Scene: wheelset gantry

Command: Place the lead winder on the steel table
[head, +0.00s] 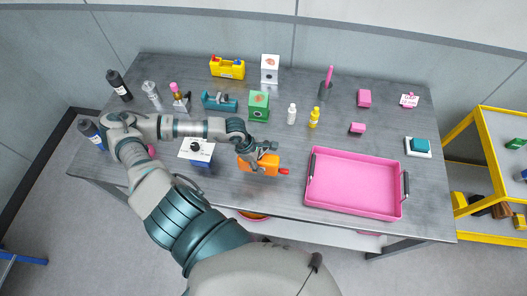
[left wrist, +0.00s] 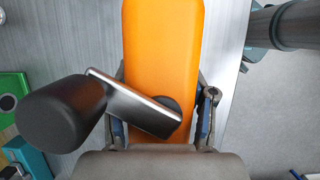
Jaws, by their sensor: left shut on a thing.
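The lead winder appears to be the orange block (head: 260,167) with a red tip at its right end in the head view. It fills the middle of the left wrist view (left wrist: 162,50), where a dark crank with a black knob (left wrist: 60,113) shows on it. My left gripper (head: 262,152) is shut on the orange body, one finger on each side. It is near the front edge of the steel table (head: 300,140), left of the pink tray. I cannot tell whether the winder touches the table. My right gripper is not in view.
The pink tray (head: 352,186) stands empty at the front right. A green box (head: 259,105), white bottle (head: 292,115) and yellow bottle (head: 314,118) stand behind the gripper. A blue-and-white item (head: 197,150) is left of it. A yellow rack (head: 495,165) is at the right.

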